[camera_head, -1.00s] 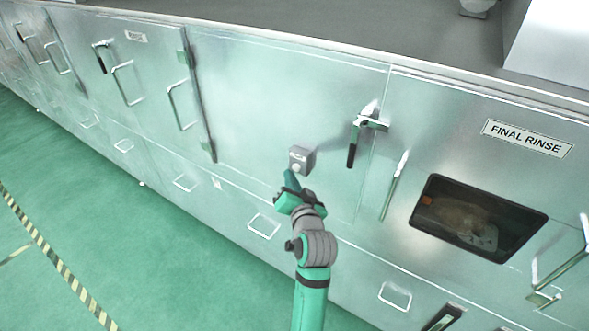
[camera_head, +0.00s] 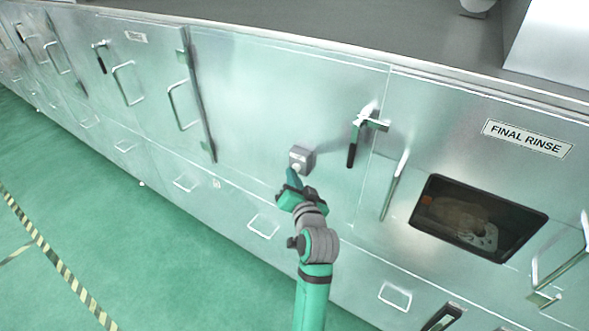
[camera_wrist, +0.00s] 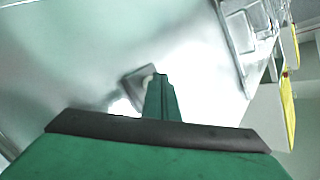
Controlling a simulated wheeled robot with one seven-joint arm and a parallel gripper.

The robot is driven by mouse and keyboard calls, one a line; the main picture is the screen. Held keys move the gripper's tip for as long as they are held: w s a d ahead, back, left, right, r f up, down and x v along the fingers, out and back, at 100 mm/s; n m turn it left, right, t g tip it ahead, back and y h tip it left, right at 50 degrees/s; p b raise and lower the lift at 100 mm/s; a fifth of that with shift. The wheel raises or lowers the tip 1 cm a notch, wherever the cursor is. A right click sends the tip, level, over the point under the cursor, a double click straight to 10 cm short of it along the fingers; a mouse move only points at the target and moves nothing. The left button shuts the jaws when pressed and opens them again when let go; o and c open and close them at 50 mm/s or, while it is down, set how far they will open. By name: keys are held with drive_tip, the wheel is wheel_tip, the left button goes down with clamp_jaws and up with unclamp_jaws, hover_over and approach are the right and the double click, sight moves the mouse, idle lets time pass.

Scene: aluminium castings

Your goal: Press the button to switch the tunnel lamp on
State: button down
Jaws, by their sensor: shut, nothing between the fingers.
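A small grey button box (camera_head: 303,155) is fixed to the steel panel left of the dark-handled latch. Its pale round button shows at the box's lower front, partly covered by my fingertips. My gripper (camera_head: 293,174) is shut and empty, its tips at the button; I cannot tell whether they touch or press it. In the wrist view the box (camera_wrist: 133,88) and a bit of the cream button (camera_wrist: 149,78) show just behind and left of my shut fingertips (camera_wrist: 159,80). A casting (camera_head: 462,214) is seen dimly behind the dark window (camera_head: 432,238). No tunnel lamp is clearly identifiable.
The latch (camera_head: 352,150) sticks out right of the box, and a bar handle (camera_head: 394,185) stands farther right. A "FINAL RINSE" sign (camera_head: 527,139) is above the window. Drawer handles (camera_head: 262,227) protrude below. The green floor (camera_head: 120,240) at left is clear.

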drive_tip(key=shift+w+d, duration=0.15)
drive_tip(key=shift+w, duration=0.1)
idle(0.3)
drive_tip(key=shift+s, duration=0.15)
drive_tip(key=shift+s+a, duration=0.4)
drive_tip(key=shift+s, duration=0.05)
drive_tip(key=shift+a, duration=0.1)
drive_tip(key=shift+s+a, duration=0.55)
drive_tip(key=shift+s, duration=0.25)
drive_tip(key=shift+s+a, duration=0.6)
drive_tip(key=shift+s, duration=0.25)
drive_tip(key=shift+s+a, duration=0.55)
drive_tip(key=shift+s, duration=0.25)
